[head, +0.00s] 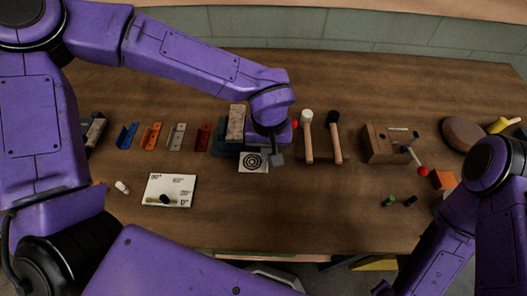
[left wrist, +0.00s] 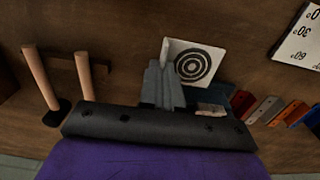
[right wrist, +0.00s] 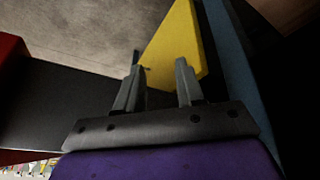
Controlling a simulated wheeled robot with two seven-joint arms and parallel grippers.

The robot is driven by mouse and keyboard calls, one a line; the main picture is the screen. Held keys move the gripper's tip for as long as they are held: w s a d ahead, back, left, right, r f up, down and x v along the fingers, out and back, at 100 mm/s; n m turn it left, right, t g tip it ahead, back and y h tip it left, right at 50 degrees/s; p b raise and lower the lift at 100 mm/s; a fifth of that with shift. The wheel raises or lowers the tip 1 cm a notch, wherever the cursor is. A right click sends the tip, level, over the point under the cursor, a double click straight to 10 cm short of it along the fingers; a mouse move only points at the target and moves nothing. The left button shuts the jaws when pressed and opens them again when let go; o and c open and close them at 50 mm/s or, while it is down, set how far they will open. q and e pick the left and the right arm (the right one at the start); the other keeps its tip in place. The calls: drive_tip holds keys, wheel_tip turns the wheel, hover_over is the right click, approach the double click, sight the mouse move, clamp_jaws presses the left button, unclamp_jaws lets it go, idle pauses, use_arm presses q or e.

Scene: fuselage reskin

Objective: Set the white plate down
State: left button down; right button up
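The white plate (head: 253,161) with black concentric rings is in the middle of the table in the head view. In the left wrist view the plate (left wrist: 196,62) shows a pale upturned edge beside the fingers. My left gripper (head: 277,158) is at the plate's right side in the head view. In the left wrist view its fingers (left wrist: 162,85) are close together, apparently pinching that edge. I cannot tell whether the plate touches the table. My right gripper (right wrist: 157,75) is low, away from the plate, with its fingers apart and nothing between them.
A dark block with a brown top (head: 236,122) stands behind the plate. Coloured brackets (head: 152,135) lie to the left, two hammers (head: 307,135) and a wooden box (head: 385,145) to the right. A marked white card (head: 171,186) lies front left. The table front centre is clear.

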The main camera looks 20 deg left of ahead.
use_arm(q)
drive_tip(key=w+f, duration=0.1)
drive_tip(key=w+a+f, duration=0.1)
drive_tip(key=f, duration=0.1)
drive_tip(key=shift+a, duration=0.2)
wheel_tip(320, 180, down, 3)
drive_tip(key=shift+f+p, duration=0.1)
drive_tip(key=shift+p, duration=0.3)
drive_tip(key=shift+s, duration=0.1)
drive_tip(key=c, duration=1.3)
unclamp_jaws()
drive_tip(key=shift+c, duration=0.2)
